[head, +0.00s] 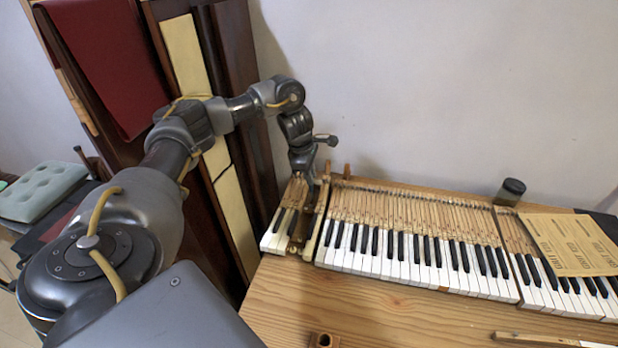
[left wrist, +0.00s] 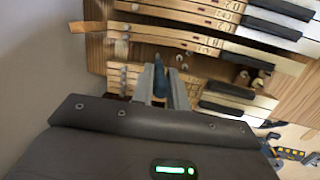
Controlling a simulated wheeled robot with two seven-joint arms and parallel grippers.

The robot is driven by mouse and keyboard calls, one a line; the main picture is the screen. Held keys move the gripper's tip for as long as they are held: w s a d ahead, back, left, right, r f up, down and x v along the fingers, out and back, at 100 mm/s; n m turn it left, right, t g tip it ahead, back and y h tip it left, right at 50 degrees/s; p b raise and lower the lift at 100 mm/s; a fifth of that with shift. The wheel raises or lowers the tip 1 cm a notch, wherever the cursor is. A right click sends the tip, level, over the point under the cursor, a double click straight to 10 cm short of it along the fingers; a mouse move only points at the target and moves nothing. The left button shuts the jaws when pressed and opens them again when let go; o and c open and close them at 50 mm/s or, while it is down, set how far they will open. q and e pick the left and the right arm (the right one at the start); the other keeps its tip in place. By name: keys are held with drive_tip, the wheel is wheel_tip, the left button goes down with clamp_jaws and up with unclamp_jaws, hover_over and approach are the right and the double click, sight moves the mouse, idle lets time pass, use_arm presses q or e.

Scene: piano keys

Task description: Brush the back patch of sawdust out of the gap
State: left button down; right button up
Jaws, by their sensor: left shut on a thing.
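My left gripper (head: 303,172) points down over the back of the keyboard, near the gap (head: 311,228) beside the short left group of keys. In the left wrist view my left gripper (left wrist: 161,88) is shut on a slim dark blue-grey thing, probably the brush (left wrist: 158,76). Its lower end is hard to make out. The gap (left wrist: 205,66) shows there as bare wood with several small pins between key rows. I cannot pick out the back patch of sawdust; the gripper may hide it. My right gripper is not in view.
Piano keys (head: 410,258) run to the right along the wooden bench (head: 300,300). A dark jar (head: 510,191) stands behind them and a printed sheet (head: 570,243) lies over the right keys. A loose key (head: 540,340) lies in front. The wall is close behind.

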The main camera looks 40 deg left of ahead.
use_arm(q)
drive_tip(key=shift+w+a, duration=0.15)
drive_tip(key=shift+w, duration=0.15)
drive_tip(key=shift+w+a+b, duration=0.2)
drive_tip(key=shift+w+a, duration=0.1)
drive_tip(key=shift+w, duration=0.25)
drive_tip(key=shift+w+a+b, duration=0.15)
drive_tip(key=shift+w+a, duration=0.15)
drive_tip(key=shift+w, duration=0.2)
drive_tip(key=shift+s, duration=0.1)
drive_tip(key=shift+s+d+p, duration=0.5)
drive_tip(key=shift+s+d, duration=0.1)
drive_tip(key=shift+s, duration=0.35)
drive_tip(key=shift+s+d+p, duration=0.25)
drive_tip(key=shift+s+d, duration=0.05)
drive_tip(key=shift+s, duration=0.2)
drive_tip(key=shift+s+d+p, duration=0.25)
drive_tip(key=shift+s, duration=0.25)
drive_tip(key=shift+f, duration=0.1)
